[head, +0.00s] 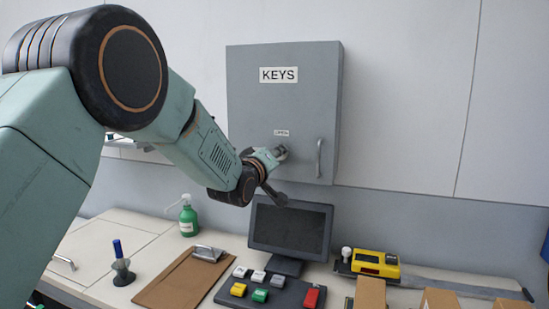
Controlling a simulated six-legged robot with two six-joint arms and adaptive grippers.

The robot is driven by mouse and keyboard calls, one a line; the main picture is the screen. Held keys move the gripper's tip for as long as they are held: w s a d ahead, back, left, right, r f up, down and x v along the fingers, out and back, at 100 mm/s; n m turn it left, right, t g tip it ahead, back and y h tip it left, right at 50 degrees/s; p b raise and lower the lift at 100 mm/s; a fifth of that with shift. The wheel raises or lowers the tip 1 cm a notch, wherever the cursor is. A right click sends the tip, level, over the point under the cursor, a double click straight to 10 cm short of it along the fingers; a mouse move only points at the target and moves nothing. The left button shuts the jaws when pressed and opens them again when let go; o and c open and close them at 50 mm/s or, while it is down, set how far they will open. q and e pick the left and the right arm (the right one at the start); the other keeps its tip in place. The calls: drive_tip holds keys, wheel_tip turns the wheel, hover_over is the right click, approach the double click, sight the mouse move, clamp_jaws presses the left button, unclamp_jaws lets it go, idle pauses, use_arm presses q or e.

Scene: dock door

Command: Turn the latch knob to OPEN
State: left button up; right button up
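A grey wall cabinet (248,110) labelled KEYS hangs on the wall. A small OPEN label (281,133) is on its door. A light grey rounded part just below that label looks like the latch knob (281,152); the gripper partly covers it, and its turned position cannot be made out. My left gripper (282,177) is in front of the cabinet's lower door, its fingers spread apart. One dark finger points down to the right, clear of the knob. Whether the other finger touches the knob cannot be told. My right gripper is not in view.
A vertical handle (319,158) is at the door's right. Below, the counter holds a monitor (290,229), a button panel (285,292), a clipboard (183,279), a green bottle (188,218), a yellow device (376,263) and cardboard boxes (440,299). The wall right of the cabinet is clear.

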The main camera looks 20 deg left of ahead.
use_arm(q)
drive_tip(key=shift+s+d, duration=0.1)
drive_tip(key=shift+c, duration=1.4)
clamp_jaws()
drive_tip(key=shift+m, duration=0.4)
drive_tip(key=shift+f+m+g+y+b, duration=0.15)
drive_tip(key=shift+m+b, duration=0.7)
drive_tip(key=shift+m, duration=1.9)
drive_tip(key=shift+m+g+y+b, duration=0.15)
drive_tip(key=shift+m+b, duration=0.75)
drive_tip(key=shift+m, duration=1.8)
drive_tip(key=shift+f+m+y+b, duration=0.15)
drive_tip(key=shift+m+b, duration=0.7)
drive_tip(key=shift+m, duration=1.9)
drive_tip(key=shift+r, duration=0.15)
